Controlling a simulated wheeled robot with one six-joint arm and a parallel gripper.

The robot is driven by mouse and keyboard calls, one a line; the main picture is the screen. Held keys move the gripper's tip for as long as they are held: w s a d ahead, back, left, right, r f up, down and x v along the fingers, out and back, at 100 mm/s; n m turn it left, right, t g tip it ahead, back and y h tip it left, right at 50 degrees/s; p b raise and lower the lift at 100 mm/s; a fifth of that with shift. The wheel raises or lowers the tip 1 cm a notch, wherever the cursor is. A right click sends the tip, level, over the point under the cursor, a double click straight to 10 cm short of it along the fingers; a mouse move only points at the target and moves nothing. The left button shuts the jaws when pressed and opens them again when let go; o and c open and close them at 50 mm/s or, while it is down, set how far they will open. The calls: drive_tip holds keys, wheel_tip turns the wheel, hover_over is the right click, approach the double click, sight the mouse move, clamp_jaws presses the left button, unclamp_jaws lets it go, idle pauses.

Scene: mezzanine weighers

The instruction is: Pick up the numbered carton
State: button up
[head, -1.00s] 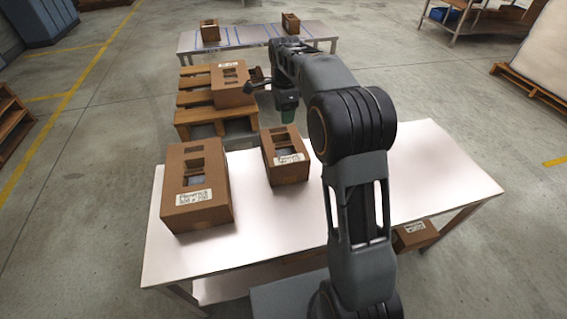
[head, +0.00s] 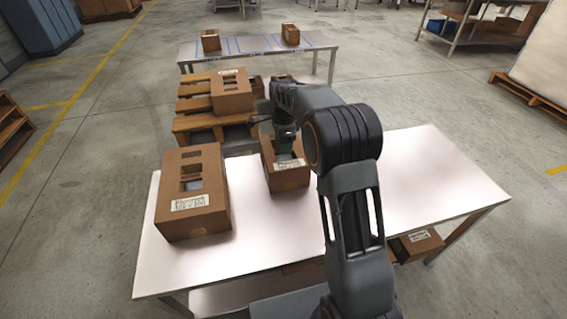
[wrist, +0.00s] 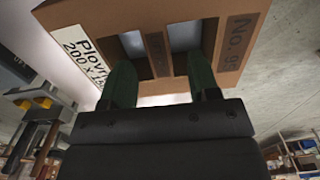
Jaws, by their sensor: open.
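A small brown carton (head: 287,180) with a white label stands on the near white table (head: 415,180). In the wrist view the carton (wrist: 190,18) shows a label partly reading "Plovri" and a printed "No." with digits hard to read. Two openings in it are split by a strip. My gripper (head: 285,140) is over the top of this carton. In the wrist view its two green fingers (wrist: 160,75) are apart, one to each side of the strip, with nothing clamped. How deep the fingertips reach is hard to tell.
A larger labelled carton (head: 200,222) stands to the left on the same table. Behind it a wooden pallet (head: 195,122) bears another carton (head: 232,98). A far table (head: 258,45) holds two small cartons. One carton (head: 418,243) sits under the near table. The table's right side is clear.

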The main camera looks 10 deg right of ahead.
wheel_tip(320, 180, down, 4)
drive_tip(key=shift+r+b, duration=0.1)
drive_tip(key=shift+b, duration=0.3)
drive_tip(key=shift+c, duration=0.2)
clamp_jaws()
drive_tip(key=shift+r, duration=0.1)
